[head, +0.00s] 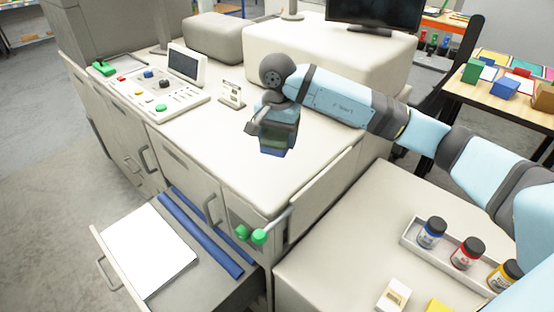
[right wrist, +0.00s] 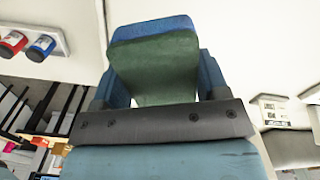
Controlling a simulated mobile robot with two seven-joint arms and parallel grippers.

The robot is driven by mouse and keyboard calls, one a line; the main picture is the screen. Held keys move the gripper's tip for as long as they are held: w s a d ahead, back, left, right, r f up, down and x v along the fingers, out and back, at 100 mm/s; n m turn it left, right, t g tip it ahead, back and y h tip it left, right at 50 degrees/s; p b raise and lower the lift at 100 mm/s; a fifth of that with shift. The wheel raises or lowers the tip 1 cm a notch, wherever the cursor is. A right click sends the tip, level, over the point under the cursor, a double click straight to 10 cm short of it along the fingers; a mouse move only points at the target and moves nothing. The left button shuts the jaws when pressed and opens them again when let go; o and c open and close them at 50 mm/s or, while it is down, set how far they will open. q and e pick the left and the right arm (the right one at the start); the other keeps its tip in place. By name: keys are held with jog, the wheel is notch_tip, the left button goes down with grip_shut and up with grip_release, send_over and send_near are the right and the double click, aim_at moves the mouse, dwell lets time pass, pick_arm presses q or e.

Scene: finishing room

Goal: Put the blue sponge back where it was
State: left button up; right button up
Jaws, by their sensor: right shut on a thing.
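My right gripper (head: 274,135) is shut on the blue sponge (head: 273,152), which has a blue layer and a dark green layer. It holds the sponge over the white cabinet top (head: 215,140), near its front right part. I cannot tell whether the sponge touches the surface. In the right wrist view the sponge (right wrist: 155,62) sits between the two blue fingers, green face toward the camera and blue edge at the top. My left gripper is not in view.
An open drawer holds a white sheet (head: 150,248) and blue strips. Green knobs (head: 250,235) stick out from the cabinet front. A jar tray (head: 408,237), a small box (head: 394,294) and a yellow item (head: 437,306) are at lower right. A control panel (head: 150,88) and small card stand (head: 232,94) stand behind.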

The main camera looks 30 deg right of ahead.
send_over(277, 172)
notch_tip(277, 172, down, 5)
jog(key=shift+r+p, duration=0.15)
jog(key=shift+p, duration=0.2)
notch_tip(277, 172, down, 4)
jog(key=shift+w+f+p, duration=0.1)
jog(key=shift+p, duration=0.3)
jog(key=shift+f, duration=0.15)
jog(key=o, duration=0.9)
